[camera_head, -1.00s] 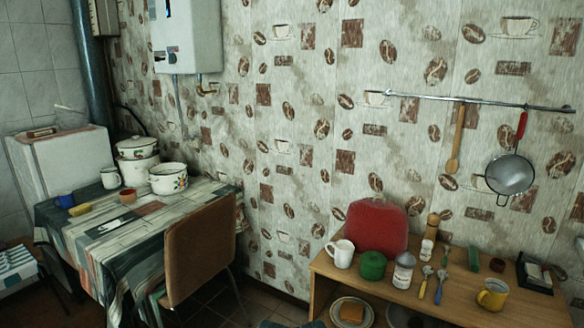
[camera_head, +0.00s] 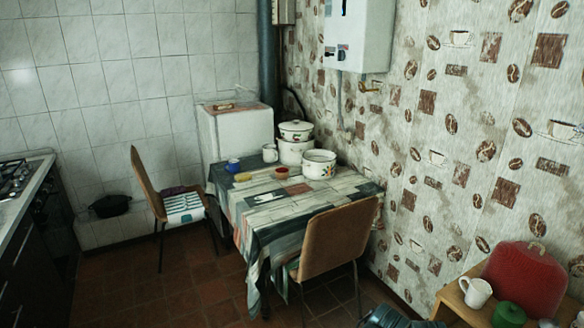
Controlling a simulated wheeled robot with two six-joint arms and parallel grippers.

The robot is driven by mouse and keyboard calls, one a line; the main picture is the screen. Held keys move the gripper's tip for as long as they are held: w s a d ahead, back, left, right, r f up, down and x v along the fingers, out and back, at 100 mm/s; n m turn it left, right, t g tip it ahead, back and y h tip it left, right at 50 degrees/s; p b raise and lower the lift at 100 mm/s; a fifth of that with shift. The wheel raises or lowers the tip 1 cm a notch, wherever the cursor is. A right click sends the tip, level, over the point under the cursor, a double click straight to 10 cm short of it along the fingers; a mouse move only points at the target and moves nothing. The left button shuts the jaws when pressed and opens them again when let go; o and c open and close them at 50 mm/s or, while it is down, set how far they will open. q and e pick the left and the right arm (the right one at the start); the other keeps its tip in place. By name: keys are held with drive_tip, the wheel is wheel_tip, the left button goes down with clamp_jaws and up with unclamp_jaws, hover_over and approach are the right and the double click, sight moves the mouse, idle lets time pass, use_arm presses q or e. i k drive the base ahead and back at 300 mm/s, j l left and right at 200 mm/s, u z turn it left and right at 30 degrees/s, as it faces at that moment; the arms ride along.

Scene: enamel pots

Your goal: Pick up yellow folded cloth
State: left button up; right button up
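A small flat yellow item (camera_head: 243,177) lies on the far left part of the table (camera_head: 300,200), which is covered with a striped, plank-patterned cloth. It may be the yellow folded cloth, but it is too small to tell its folds. A blue cup (camera_head: 233,165) stands just behind it, and a small reddish-brown item (camera_head: 281,172) lies to its right. Neither of my grippers shows in the head view.
White pots (camera_head: 319,164) stand at the table's back right. One brown chair (camera_head: 336,240) is at the table's front and another (camera_head: 147,180) at its left. Floor (camera_head: 165,290) is open between the left counter (camera_head: 25,195) and table. A wooden shelf (camera_head: 455,296) is at lower right.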

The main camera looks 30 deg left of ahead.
sight(245, 176)
drive_tip(key=u, duration=1.25)
drive_tip(key=i+j+u, duration=0.2)
drive_tip(key=i+u, duration=0.15)
drive_tip(key=i, duration=0.2)
drive_tip(key=i+j+u, duration=0.2)
drive_tip(key=i, duration=0.65)
drive_tip(key=i+j+u, duration=0.2)
drive_tip(key=i, duration=0.65)
drive_tip(key=i+z, duration=0.35)
drive_tip(key=i+j+z, duration=0.15)
drive_tip(key=i+z, duration=0.2)
drive_tip(key=i+j+z, duration=0.15)
drive_tip(key=z, duration=0.15)
drive_tip(key=i+j+z, duration=0.25)
drive_tip(key=z, duration=0.2)
drive_tip(key=i+j+z, duration=0.2)
drive_tip(key=j+z, duration=0.25)
drive_tip(key=i+j+z, duration=0.15)
drive_tip(key=j+z, duration=0.15)
drive_tip(key=z, duration=0.15)
drive_tip(key=i+j+z, duration=0.1)
drive_tip(key=j+z, duration=0.65)
drive_tip(key=j, duration=0.2)
